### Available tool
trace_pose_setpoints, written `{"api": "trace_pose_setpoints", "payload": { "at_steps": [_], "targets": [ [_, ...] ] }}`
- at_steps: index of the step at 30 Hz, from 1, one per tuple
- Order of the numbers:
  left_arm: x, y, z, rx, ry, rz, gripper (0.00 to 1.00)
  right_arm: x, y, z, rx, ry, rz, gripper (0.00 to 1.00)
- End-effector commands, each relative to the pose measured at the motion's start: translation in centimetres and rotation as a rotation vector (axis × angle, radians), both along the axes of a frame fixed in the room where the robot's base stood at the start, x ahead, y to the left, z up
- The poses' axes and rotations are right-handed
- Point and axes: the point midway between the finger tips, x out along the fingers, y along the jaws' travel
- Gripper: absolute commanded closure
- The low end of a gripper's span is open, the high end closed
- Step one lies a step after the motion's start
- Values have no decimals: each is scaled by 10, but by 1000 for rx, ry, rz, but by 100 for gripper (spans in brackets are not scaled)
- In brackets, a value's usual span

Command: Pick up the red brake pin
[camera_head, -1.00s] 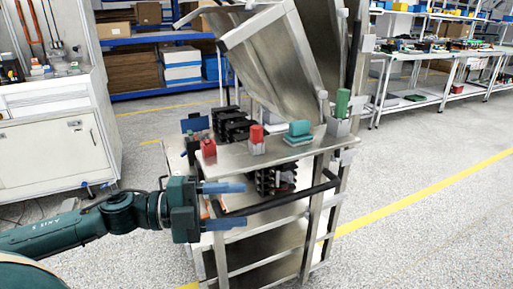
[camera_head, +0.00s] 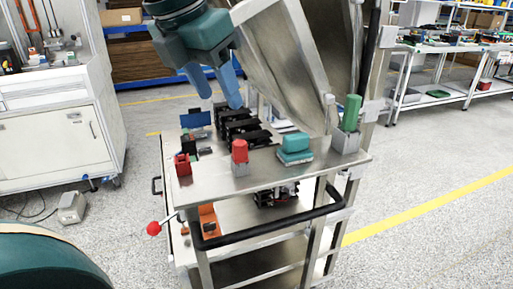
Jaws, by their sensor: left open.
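The red brake pin (camera_head: 240,152) looks like the upright red cylinder standing in a small grey block on the cart's metal top, near the front edge. My left gripper (camera_head: 220,98) is open and empty, with its blue fingers pointing down. In the picture it is above the pin and a little to its left, apart from it, over the black blocks. My right gripper is not in view.
The metal cart (camera_head: 215,185) also bears a red clamp-like part (camera_head: 183,165), black breaker-like blocks (camera_head: 240,128), a teal block (camera_head: 295,143) and a green cylinder (camera_head: 352,112). A red-ball lever (camera_head: 153,228) sticks out left. Tilted metal panels (camera_head: 290,60) stand behind.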

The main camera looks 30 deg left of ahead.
Motion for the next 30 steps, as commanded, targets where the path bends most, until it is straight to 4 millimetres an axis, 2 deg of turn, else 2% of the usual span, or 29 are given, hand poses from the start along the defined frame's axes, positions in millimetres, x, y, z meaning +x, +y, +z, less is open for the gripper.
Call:
{"api": "trace_pose_setpoints", "payload": {
  "at_steps": [4, 12, 20, 30],
  "targets": [
    [4, 0, -11, 11, 1, 0, 51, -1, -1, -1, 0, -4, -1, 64],
    [22, -3, -58, 9, 3, 0, 51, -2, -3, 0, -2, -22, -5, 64],
    [30, -4, -77, 7, 1, 0, 51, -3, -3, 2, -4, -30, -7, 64],
    [43, 1, -120, 7, 1, 0, 51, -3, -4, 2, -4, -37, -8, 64]
  ]
}}
